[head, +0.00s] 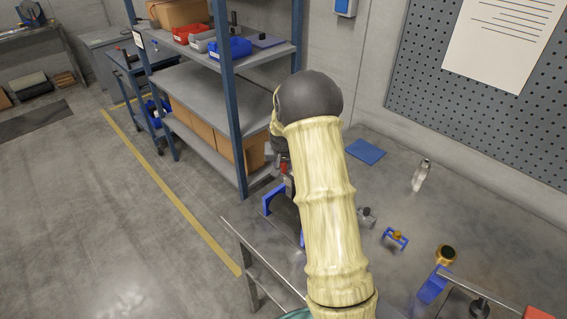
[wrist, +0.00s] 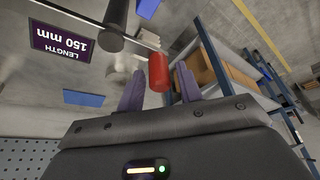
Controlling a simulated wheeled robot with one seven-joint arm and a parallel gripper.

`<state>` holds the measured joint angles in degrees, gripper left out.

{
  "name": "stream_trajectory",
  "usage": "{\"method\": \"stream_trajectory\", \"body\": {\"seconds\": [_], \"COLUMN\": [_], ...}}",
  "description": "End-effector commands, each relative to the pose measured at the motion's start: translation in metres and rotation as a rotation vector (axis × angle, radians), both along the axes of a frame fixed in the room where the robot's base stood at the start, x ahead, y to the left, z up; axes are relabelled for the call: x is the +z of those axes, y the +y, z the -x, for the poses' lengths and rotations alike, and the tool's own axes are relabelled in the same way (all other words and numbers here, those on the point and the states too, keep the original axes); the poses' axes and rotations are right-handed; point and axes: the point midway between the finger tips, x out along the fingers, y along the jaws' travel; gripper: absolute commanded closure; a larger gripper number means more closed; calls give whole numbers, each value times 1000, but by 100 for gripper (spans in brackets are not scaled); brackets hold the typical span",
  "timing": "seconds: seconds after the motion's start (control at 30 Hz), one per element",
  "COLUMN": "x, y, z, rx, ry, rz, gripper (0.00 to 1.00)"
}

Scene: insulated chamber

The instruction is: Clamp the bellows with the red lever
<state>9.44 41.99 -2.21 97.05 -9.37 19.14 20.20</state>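In the wrist view a red cylindrical lever grip (wrist: 158,72) sits between the two purple fingers of my gripper (wrist: 158,88). The fingers are apart, with a gap on each side of the red grip. In the head view a bit of red (head: 284,168) shows beside a blue bracket (head: 272,199) on the bench. My pale ribbed arm hides most of that fixture and my gripper there. I cannot make out the bellows in either view.
Right of my arm the bench holds a small blue clamp (head: 396,239), a brass ring (head: 446,254), a metal bottle (head: 421,175) and a blue mat (head: 365,151). A blue block (head: 432,291) stands lower right. A shelf rack (head: 225,90) stands behind. A "LENGTH 150 mm" label (wrist: 62,45) shows.

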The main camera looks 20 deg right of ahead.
Motion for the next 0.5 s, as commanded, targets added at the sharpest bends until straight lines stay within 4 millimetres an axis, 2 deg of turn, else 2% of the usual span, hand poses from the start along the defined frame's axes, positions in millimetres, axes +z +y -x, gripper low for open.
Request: {"method": "stream_trajectory", "body": {"seconds": [0.03,0.17,0.5], "x": [0,0,0], "y": [0,0,-1], "z": [0,0,0], "rx": [0,0,-10], "ry": [0,0,0], "rz": [0,0,1], "gripper": [75,100,100]}}
